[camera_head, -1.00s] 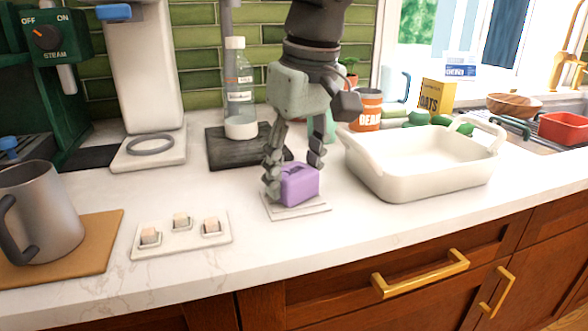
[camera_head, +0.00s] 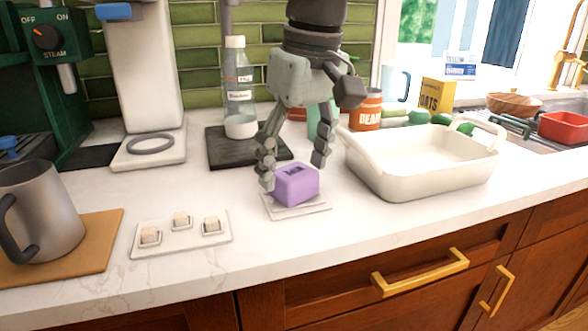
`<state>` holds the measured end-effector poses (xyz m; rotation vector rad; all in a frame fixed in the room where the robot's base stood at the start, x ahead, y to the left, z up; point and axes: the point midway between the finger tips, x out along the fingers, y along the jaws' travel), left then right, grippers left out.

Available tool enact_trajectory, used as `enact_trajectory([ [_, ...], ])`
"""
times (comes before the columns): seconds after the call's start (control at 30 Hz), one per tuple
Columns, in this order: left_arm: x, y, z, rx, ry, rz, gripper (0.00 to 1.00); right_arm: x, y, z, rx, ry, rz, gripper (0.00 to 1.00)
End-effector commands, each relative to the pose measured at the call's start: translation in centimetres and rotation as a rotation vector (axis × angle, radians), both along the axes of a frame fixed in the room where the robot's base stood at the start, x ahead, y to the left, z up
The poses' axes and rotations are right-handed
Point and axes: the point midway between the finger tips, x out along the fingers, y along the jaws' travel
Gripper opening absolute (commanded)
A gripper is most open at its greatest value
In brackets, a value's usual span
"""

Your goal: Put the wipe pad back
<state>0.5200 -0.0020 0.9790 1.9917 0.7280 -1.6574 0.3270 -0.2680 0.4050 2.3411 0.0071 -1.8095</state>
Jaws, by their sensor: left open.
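My right gripper is not in view.
A white baking dish (camera_head: 440,184) stands just right of the pad. A white tray (camera_head: 184,243) with small cubes and a metal pitcher (camera_head: 50,222) are to the left. A bottle (camera_head: 238,90) stands on a dark board (camera_head: 222,161) behind. Bare counter lies in front.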

Motion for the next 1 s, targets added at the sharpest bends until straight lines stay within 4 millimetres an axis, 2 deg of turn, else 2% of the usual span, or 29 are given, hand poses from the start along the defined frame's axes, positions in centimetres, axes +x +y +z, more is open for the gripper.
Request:
enact_trajectory([
  [0.3,-0.9,-0.8,6.8,-0.003,-0.003,0.0,0.71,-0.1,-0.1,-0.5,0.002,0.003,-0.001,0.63],
  [0.5,-1.3,-1.1,9.6,-0.002,-0.001,0.001,0.71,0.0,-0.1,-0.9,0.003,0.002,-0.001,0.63],
  [0.7,-1.5,-1.2,10.4,0.0,0.0,0.001,0.71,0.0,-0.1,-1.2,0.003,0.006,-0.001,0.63],
  [1.0,-1.5,-1.2,10.4,0.0,0.0,0.0,0.71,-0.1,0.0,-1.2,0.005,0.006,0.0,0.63],
])
